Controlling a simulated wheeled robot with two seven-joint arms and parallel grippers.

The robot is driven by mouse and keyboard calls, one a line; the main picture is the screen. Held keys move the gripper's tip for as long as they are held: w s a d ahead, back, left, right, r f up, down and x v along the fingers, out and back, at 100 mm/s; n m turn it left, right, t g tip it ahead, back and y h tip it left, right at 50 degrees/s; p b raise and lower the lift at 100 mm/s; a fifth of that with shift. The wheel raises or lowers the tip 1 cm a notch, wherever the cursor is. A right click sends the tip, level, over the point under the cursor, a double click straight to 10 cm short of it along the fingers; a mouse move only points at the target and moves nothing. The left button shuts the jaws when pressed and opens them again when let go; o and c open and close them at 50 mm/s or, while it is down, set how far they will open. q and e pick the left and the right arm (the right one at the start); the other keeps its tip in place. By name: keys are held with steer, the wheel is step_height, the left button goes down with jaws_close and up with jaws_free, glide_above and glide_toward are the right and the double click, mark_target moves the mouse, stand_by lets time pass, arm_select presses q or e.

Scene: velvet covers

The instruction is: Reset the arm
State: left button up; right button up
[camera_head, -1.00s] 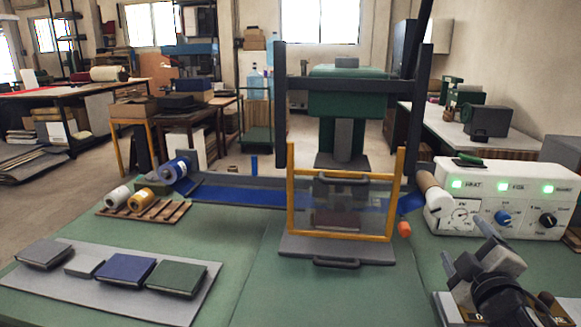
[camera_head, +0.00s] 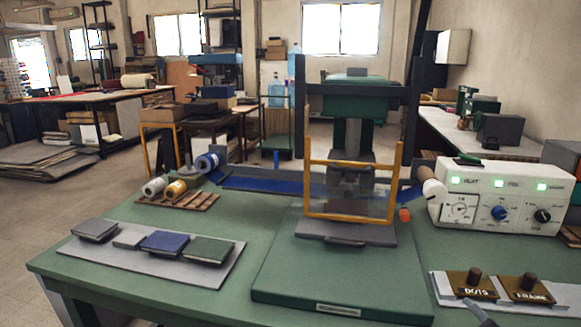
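Only a small grey part of my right gripper (camera_head: 479,312) shows, at the bottom edge on the right, just in front of the tray with the brass stamps. Its fingers are mostly cut off by the frame, so I cannot tell whether it is open or shut. I see nothing held in the part that shows. My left arm and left gripper are not in view.
A press with a yellow-framed clear guard (camera_head: 308,190) stands mid-table. A white control box (camera_head: 500,192) with green lights is at right. Stamps "DOTS" (camera_head: 471,285) and "FRAME" (camera_head: 525,288) sit on a tray. Several covers lie on a grey board (camera_head: 185,275) at left.

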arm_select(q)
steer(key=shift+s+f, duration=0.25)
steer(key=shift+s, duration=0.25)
arm_select(e)
steer(key=s+a+f+m+g+y, duration=0.4)
steer(key=s+a+f+m, duration=0.2)
steer(key=s+a+f, duration=0.9)
steer(key=shift+s+f+g+y, duration=0.35)
steer(key=shift+s+f, duration=0.35)
steer(key=shift+s, duration=0.3)
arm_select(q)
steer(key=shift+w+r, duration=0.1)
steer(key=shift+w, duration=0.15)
arm_select(e)
steer(key=shift+a, duration=0.1)
